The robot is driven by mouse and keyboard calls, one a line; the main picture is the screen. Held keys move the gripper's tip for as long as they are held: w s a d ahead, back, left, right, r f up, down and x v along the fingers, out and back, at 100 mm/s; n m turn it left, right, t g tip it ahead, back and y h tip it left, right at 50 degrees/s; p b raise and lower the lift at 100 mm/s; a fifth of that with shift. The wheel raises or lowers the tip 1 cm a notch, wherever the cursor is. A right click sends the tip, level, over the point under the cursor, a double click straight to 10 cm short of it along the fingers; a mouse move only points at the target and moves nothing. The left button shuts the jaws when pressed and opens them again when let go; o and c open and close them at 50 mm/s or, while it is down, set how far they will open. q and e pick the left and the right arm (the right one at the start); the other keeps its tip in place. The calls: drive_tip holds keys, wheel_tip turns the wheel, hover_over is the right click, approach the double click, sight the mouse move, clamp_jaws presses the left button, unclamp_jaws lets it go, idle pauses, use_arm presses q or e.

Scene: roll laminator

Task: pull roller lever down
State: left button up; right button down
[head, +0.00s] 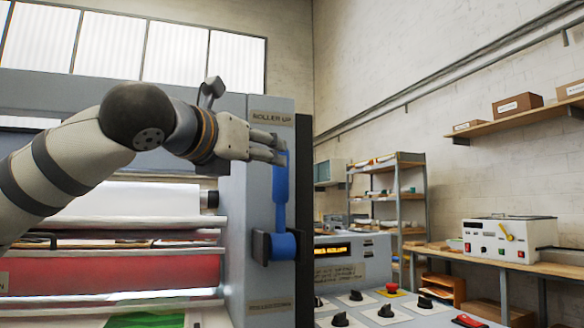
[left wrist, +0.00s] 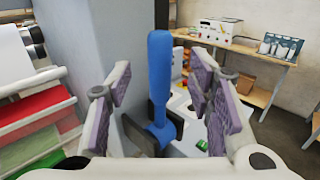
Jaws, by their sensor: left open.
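The blue roller lever (head: 281,192) stands upright on the side panel of the laminator (head: 234,240), its handle pointing up from a dark pivot bracket (head: 262,247). A label reading "ROLLER UP" (head: 272,117) is above it and a "ROLLER DOWN" label (head: 270,306) is below. My left gripper (head: 280,148) comes in from the left at the top of the handle. In the left wrist view the open fingers stand on either side of the blue lever (left wrist: 160,80), with gaps visible on both sides. My right gripper is not in view.
The laminator's rollers and a red sheet (head: 120,275) lie left of the panel. A control console (head: 350,265) with black knobs and a red button (head: 393,288) stands right of the lever. Shelving (head: 395,162) and a workbench with a white device (head: 510,238) are farther back.

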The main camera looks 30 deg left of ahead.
use_arm(q)
hover_over(279, 204)
drive_tip(key=w, duration=0.1)
drive_tip(key=shift+a+f, duration=0.1)
drive_tip(key=shift+a, duration=0.05)
clamp_jaws()
